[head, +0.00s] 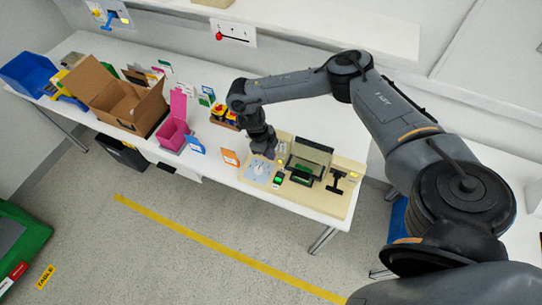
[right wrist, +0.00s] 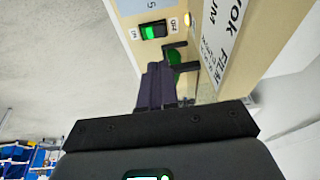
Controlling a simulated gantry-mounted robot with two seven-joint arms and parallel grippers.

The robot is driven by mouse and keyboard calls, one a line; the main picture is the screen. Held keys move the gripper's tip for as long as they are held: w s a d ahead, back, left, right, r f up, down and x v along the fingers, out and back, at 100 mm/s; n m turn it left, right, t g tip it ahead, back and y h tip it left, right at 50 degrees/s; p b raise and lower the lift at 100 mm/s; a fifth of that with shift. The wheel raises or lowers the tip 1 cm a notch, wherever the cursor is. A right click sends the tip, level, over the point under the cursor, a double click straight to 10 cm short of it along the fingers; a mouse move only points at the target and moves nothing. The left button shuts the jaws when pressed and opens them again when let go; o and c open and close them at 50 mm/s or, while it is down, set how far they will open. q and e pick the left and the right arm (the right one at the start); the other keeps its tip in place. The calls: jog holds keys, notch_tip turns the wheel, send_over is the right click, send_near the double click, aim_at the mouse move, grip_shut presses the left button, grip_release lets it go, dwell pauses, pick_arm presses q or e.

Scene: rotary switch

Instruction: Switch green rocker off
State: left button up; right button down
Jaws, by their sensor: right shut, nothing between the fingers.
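The green rocker (head: 277,181) sits in a dark housing near the front edge of the beige panel (head: 318,205). In the right wrist view the rocker (right wrist: 152,30) shows a bright green half on the left and a dark half on the right, between labels that read ON and OFF. My right gripper (head: 268,152) points down over the panel's left part, behind the rocker in the head view. Its fingers (right wrist: 157,84) are together and empty, apart from the rocker. My left gripper is not in view.
A black-framed green device (head: 309,163) and a black T-shaped handle (head: 336,180) stand on the panel, right of the rocker. A light plate (head: 258,168) lies to its left. An orange-and-white card (head: 230,158), a pink box (head: 174,132) and a cardboard box (head: 125,100) stand farther left.

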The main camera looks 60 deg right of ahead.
send_near(279, 173)
jog(key=x, duration=0.5)
jog(key=shift+s+a, duration=0.15)
jog(key=shift+s, duration=0.1)
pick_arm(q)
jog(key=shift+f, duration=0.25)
pick_arm(e)
jog(key=shift+f, duration=0.7)
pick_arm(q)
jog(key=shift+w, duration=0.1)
